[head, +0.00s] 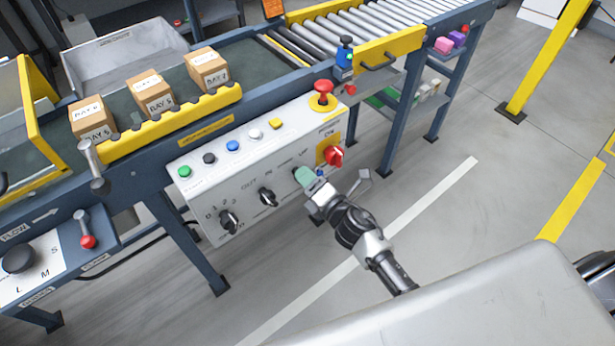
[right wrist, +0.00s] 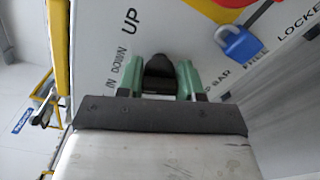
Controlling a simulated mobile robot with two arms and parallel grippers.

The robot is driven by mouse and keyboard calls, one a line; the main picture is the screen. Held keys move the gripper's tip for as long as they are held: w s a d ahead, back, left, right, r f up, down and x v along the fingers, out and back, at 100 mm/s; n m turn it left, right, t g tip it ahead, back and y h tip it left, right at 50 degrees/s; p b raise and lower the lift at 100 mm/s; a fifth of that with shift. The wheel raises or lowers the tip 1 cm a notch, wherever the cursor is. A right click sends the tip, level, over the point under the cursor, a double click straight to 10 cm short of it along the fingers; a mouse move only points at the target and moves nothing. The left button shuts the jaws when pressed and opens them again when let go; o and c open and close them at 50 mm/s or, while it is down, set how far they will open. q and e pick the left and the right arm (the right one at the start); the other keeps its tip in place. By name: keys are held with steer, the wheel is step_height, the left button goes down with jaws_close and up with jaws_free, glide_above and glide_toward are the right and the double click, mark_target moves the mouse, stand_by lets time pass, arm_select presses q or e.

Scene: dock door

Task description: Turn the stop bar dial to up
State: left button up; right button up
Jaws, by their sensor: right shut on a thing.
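The control panel (head: 207,191) is a pale box on the side of the conveyor. My right gripper (head: 302,176) is at its right part, with green fingers against the panel face by the "UP" label. In the right wrist view, the green fingers of the gripper (right wrist: 163,78) are shut on the black stop bar dial (right wrist: 158,72), one on each side. "UP", "DOWN" and part of "BAR" are printed near it. In the head view the gripper hides the dial. I cannot tell which way the dial points. My left gripper is not in view.
Two other black dials (head: 229,221) (head: 267,196) sit left on the panel. A red rotary switch (head: 333,156) is just above my gripper, with a blue padlock (right wrist: 240,44) near it. A red mushroom button (head: 323,93) tops the panel. Boxes (head: 152,93) stand on the conveyor.

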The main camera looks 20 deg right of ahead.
steer(key=shift+m+p, duration=0.3)
steer(key=shift+m, duration=0.6)
steer(key=m+p, duration=0.2)
steer(key=m, duration=0.4)
steer(key=shift+f+m, duration=0.15)
steer(key=shift+m, duration=0.15)
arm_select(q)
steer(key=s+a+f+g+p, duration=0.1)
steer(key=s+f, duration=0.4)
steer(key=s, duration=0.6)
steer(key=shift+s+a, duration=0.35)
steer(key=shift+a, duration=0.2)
arm_select(e)
steer(key=shift+f+m, duration=0.15)
steer(key=shift+m, duration=0.95)
steer(key=o, duration=0.9)
steer(key=shift+o, duration=0.2)
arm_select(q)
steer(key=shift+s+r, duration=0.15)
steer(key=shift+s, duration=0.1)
arm_select(e)
steer(key=v, duration=1)
steer(key=shift+s, duration=0.4)
steer(key=shift+d, duration=0.15)
